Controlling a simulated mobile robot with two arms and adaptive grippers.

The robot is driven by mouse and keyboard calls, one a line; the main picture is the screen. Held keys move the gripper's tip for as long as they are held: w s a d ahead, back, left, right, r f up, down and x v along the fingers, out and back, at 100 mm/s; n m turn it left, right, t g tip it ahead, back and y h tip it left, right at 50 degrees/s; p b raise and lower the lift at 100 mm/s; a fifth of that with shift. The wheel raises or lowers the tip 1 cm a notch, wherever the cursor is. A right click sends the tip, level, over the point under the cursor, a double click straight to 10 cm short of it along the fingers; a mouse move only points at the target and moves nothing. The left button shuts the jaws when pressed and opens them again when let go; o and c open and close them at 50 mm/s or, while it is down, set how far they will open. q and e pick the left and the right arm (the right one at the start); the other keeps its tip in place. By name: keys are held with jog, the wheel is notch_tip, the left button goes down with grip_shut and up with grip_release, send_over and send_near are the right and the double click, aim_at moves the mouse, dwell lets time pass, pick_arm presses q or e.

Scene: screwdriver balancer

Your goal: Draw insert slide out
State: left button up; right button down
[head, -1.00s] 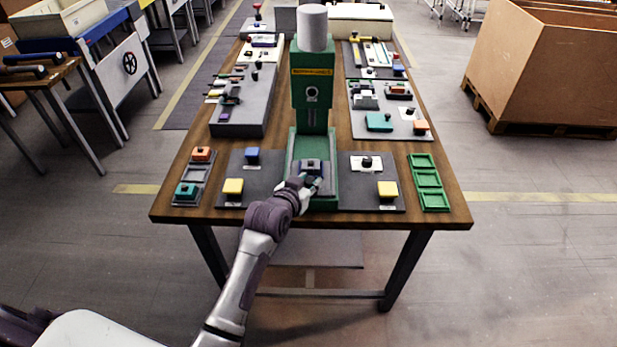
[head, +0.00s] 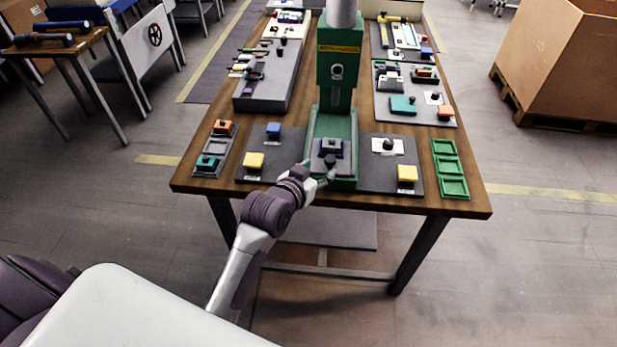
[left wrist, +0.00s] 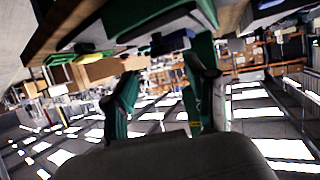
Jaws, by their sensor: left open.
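The green press (head: 337,67) stands in the middle of the table, its base (head: 347,125) towards me. A grey slide plate (head: 318,160) lies in the base and carries a dark blue insert (head: 329,147). A black knob (head: 331,161) shows at the front of the slide. My left gripper (head: 322,178) is just in front of the knob, its fingers spread and nothing visible between them. In the left wrist view the left gripper (left wrist: 165,88) has its fingers apart, below the green base (left wrist: 150,18). Contact with the knob cannot be told. My right gripper is out of view.
Dark mats with yellow buttons (head: 254,160) flank the press. A grey tray (head: 213,155) lies at the left and an empty green tray (head: 449,168) at the right. The table front edge (head: 400,205) runs below my gripper.

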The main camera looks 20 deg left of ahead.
pick_arm(q)
jog(key=v, duration=0.5)
jog(key=shift+s, duration=0.15)
jog(key=s+f+g, duration=0.2)
jog(key=s+f, duration=0.2)
jog(key=f, duration=0.7)
jog(key=s+f+g, duration=0.2)
jog(key=s+f, duration=0.1)
jog(key=f, duration=0.8)
jog(key=s+f+g, duration=0.2)
jog(key=s+f, duration=0.2)
jog(key=f, duration=0.7)
jog(key=s+a+f+g, duration=0.1)
jog(key=s+f+g, duration=0.1)
jog(key=s+f, duration=0.4)
jog(key=s+a+f+g+y, duration=0.1)
jog(key=s+f, duration=0.6)
jog(key=s, duration=0.8)
jog(key=s+a+f+m+g, duration=0.1)
jog(key=s+a+f+g, duration=0.1)
jog(key=s+f, duration=0.4)
jog(key=s+g, duration=0.1)
jog(key=s, duration=0.3)
jog(key=shift+s+f, duration=0.2)
jog(key=shift+f, duration=0.1)
